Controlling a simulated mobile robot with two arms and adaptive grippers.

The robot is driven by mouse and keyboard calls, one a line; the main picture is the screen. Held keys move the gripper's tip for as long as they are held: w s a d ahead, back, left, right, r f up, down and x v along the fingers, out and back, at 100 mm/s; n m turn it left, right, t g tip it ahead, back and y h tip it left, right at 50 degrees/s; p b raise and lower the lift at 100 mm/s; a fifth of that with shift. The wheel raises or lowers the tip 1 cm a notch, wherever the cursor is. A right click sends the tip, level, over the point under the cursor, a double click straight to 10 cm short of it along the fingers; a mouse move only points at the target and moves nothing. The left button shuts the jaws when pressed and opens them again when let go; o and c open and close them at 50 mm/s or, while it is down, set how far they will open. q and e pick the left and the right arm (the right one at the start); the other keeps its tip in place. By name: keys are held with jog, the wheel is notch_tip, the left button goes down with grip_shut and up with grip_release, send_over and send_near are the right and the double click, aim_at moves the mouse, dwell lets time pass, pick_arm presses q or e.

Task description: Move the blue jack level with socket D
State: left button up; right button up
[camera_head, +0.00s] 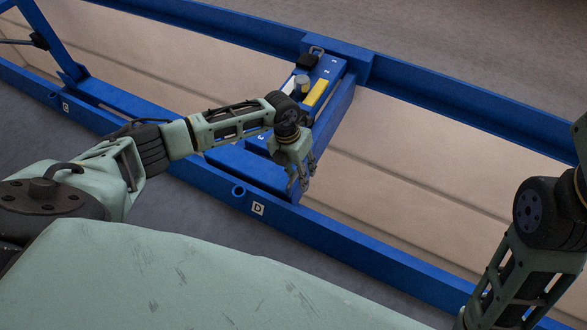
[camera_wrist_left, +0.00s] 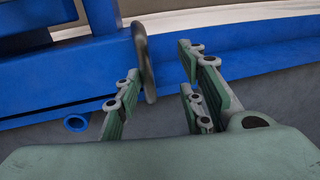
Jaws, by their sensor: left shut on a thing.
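The blue jack (camera_head: 331,99) is a beam lying across the pit between its two rails, with a yellow strip and dark fittings on top. Its near end is beside socket D (camera_head: 238,189), a blue ring on the near rail next to a white D label (camera_head: 258,209). I cannot tell whether they are exactly level. My left gripper (camera_head: 301,181) is at the jack's near end, shut on a grey rounded handle (camera_wrist_left: 143,62), which shows between the fingers (camera_wrist_left: 160,95) in the left wrist view. A blue ring (camera_wrist_left: 76,122) shows below the jack there. My right gripper is outside the view.
The near blue rail (camera_head: 370,255) and far blue rail (camera_head: 450,95) border the pale pit (camera_head: 400,190). Socket C's label (camera_head: 66,106) and a slanted blue frame (camera_head: 52,42) are at the far left. The pit right of the jack is clear.

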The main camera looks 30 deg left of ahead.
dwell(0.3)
pick_arm(q)
jog(key=shift+a+r, duration=0.15)
jog(key=shift+r, duration=0.05)
jog(key=v, duration=1.1)
jog(key=shift+r, duration=0.3)
